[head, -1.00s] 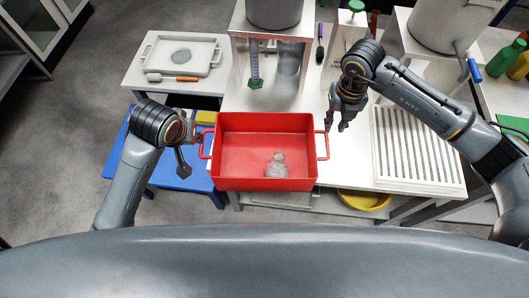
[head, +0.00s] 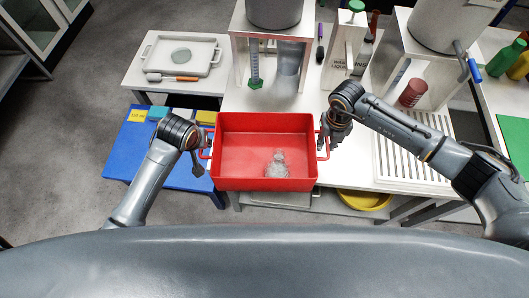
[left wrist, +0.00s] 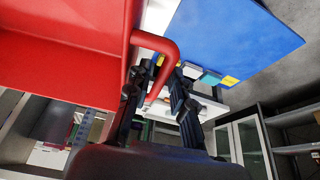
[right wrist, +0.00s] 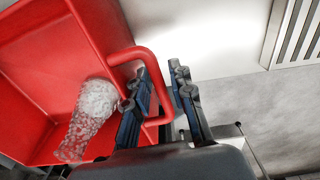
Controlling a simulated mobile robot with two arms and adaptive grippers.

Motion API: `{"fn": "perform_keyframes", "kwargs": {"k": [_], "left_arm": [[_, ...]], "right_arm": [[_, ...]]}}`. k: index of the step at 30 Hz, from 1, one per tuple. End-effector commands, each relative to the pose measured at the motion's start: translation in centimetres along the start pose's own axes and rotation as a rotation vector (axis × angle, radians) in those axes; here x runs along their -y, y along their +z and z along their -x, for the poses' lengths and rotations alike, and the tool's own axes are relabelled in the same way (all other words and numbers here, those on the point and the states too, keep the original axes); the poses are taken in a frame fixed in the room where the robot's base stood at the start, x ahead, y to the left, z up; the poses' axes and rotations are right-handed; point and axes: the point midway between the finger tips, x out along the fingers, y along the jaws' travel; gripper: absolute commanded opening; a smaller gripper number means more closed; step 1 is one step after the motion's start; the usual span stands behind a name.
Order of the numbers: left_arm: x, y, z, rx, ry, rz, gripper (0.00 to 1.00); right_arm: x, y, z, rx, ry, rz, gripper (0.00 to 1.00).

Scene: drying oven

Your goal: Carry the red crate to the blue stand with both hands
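The red crate (head: 232,175) sits at the front edge of the white bench, with a clear lumpy flask-like object (head: 277,166) inside. The blue stand (head: 125,160) is to its left, and shows in the left wrist view (left wrist: 240,40). My left gripper (head: 203,150) is at the crate's left handle. In the left wrist view its fingers (left wrist: 158,95) are apart, with the handle (left wrist: 165,45) between them. My right gripper (head: 328,140) is at the right handle. In the right wrist view its fingers (right wrist: 160,90) are open on either side of the handle bar (right wrist: 148,55).
Blue and yellow blocks lie on the stand's far edge; much of its top is clear. A side table with a white tray (head: 205,62) stands behind it. A slatted white rack (head: 400,160) and a red cylinder (head: 412,92) are right of the crate.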

Motion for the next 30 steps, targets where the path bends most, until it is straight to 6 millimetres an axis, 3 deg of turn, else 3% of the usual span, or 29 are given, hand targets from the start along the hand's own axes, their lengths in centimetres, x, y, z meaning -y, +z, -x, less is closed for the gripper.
{"fn": "perform_keyframes", "kwargs": {"k": [1, 4, 5, 20, 30], "left_arm": [[0.0, 0.0, 0.0, 0.000, 0.000, 0.000, 0.23], [0.0, 0.0, 0.0, 0.000, 0.000, 0.000, 0.02], [0.0, 0.0, 0.0, 0.000, 0.000, 0.000, 0.00], [0.0, -0.2, 0.3, -0.003, 0.001, 0.001, 0.00], [0.0, -1.1, 2.6, -0.003, 0.001, 0.001, 0.00]], "right_arm": [[0.0, 0.0, 0.0, 0.000, 0.000, 0.000, 0.23], [0.0, 0.0, 0.0, 0.000, 0.000, 0.000, 0.02], [0.0, 0.0, 0.0, 0.000, 0.000, 0.000, 0.00], [0.0, 0.1, 0.3, 0.002, 0.001, 0.000, 0.00], [0.0, 0.1, 2.8, 0.002, 0.001, 0.000, 0.00]]}}
